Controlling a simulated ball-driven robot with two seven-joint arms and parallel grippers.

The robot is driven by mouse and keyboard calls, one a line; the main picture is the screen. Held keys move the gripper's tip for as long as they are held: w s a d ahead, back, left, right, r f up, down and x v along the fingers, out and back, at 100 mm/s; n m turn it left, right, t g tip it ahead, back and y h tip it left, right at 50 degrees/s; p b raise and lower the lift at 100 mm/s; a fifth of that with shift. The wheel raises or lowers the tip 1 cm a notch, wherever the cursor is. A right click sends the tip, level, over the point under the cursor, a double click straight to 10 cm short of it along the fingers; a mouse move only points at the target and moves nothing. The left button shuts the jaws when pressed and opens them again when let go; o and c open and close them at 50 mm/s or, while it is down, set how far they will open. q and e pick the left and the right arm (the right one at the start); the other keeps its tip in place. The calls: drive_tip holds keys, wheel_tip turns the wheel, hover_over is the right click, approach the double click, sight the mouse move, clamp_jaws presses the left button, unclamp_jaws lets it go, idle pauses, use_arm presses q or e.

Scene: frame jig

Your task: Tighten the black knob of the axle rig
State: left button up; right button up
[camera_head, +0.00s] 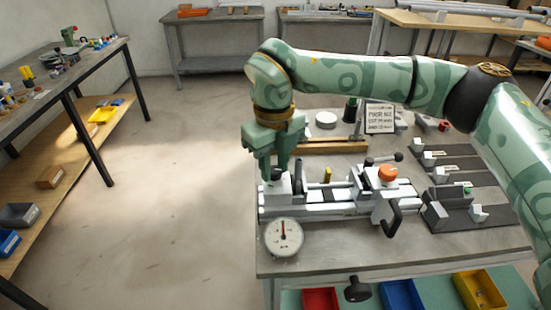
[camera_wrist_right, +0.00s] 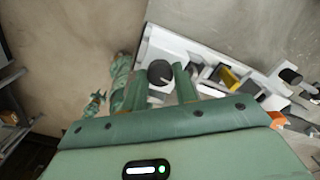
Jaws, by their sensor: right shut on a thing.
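The axle rig (camera_head: 335,208) is a light grey, rail-like fixture on the front of the metal table. My right gripper (camera_head: 275,174) reaches down to the block at its left end. The black knob (camera_wrist_right: 160,72) shows in the right wrist view as a dark round cap between my two green fingers, and the fingers are shut on it. In the head view the fingers hide most of the knob. How far the knob is turned cannot be seen. My left gripper is not in the head view.
A round dial (camera_head: 283,237) stands at the table's front left corner. An orange knob (camera_head: 387,173) and a black crank handle (camera_head: 392,219) are on the rig's right part. Dark rails with grey blocks (camera_head: 463,190) lie to the right. A small sign (camera_head: 380,118) stands behind.

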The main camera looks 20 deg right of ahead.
drive_tip(key=m+p, duration=0.5)
drive_tip(key=shift+r, duration=0.35)
drive_tip(key=m+p, duration=0.4)
drive_tip(key=m, duration=0.1)
drive_tip(key=m+p, duration=0.4)
drive_tip(key=m, duration=0.1)
drive_tip(key=shift+f+p, duration=0.1)
drive_tip(key=shift+p, duration=0.2)
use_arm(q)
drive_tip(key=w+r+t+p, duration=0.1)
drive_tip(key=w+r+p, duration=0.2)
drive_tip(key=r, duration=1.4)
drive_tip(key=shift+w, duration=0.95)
use_arm(e)
drive_tip(key=shift+w+f+m, duration=0.1)
drive_tip(key=shift+m, duration=2.4)
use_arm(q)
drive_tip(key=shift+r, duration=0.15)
use_arm(e)
drive_tip(key=o, duration=1)
drive_tip(key=shift+f, duration=0.1)
